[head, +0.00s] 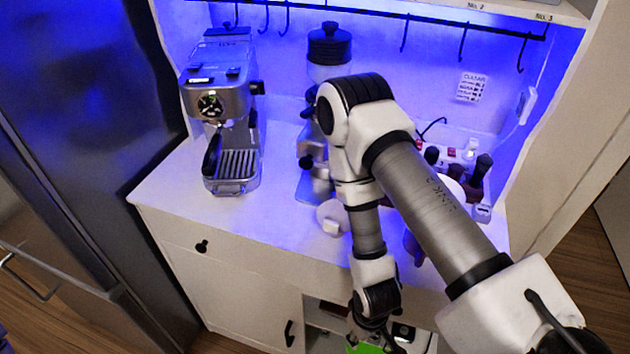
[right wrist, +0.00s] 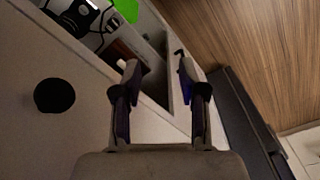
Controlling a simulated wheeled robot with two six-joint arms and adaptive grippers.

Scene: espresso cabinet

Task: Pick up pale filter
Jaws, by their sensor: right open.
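I cannot clearly make out a pale filter in either view. A small pale round piece (head: 332,217) lies near the front edge of the counter, partly behind my right arm; I cannot tell if it is the filter. My right gripper (right wrist: 157,83) is open and empty in the right wrist view, in front of the white cabinet front. In the head view it is low, at the bottom edge and mostly hidden by my own wrist. My left gripper is not in view.
The open lower compartment holds a bright green item (right wrist: 127,9) and other small objects. A black round knob (right wrist: 54,95) and a dark door handle stick out of the cabinet front. An espresso machine (head: 224,110) stands at the left of the counter (head: 170,195). Wood floor lies below.

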